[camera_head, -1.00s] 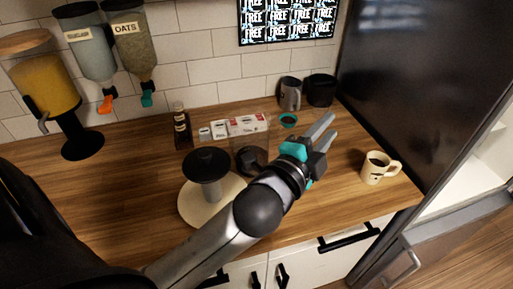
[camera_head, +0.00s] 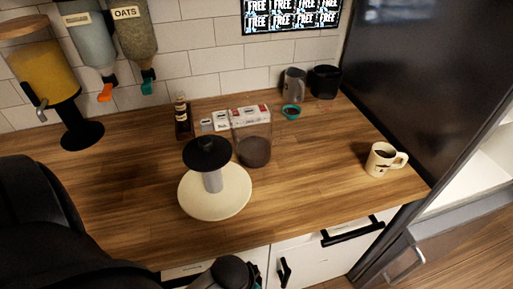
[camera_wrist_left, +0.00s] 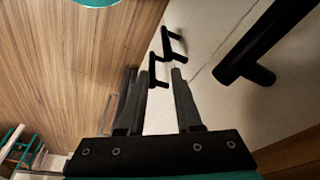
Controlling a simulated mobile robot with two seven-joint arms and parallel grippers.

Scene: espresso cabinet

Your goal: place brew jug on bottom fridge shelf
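The clear jug with dark contents (camera_head: 254,150), which I take to be the brew jug, stands upright on the wooden counter, just right of the black-topped stand. My left gripper is below the head view's bottom edge; only part of its wrist shows there. In the left wrist view, my left gripper (camera_wrist_left: 155,85) has its two fingers apart with nothing between them, near white cabinet fronts with black handles. It is well apart from the jug. My right gripper is in neither view. White interior surfaces of the fridge (camera_head: 485,165) show at the right edge; its bottom shelf cannot be made out.
A round cream stand with a black top (camera_head: 208,155) is left of the jug. A dark bottle (camera_head: 183,120) and small boxes (camera_head: 222,119) are behind. A cream mug (camera_head: 380,160) stands at right. A tall dark panel (camera_head: 418,90) bounds the counter's right side.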

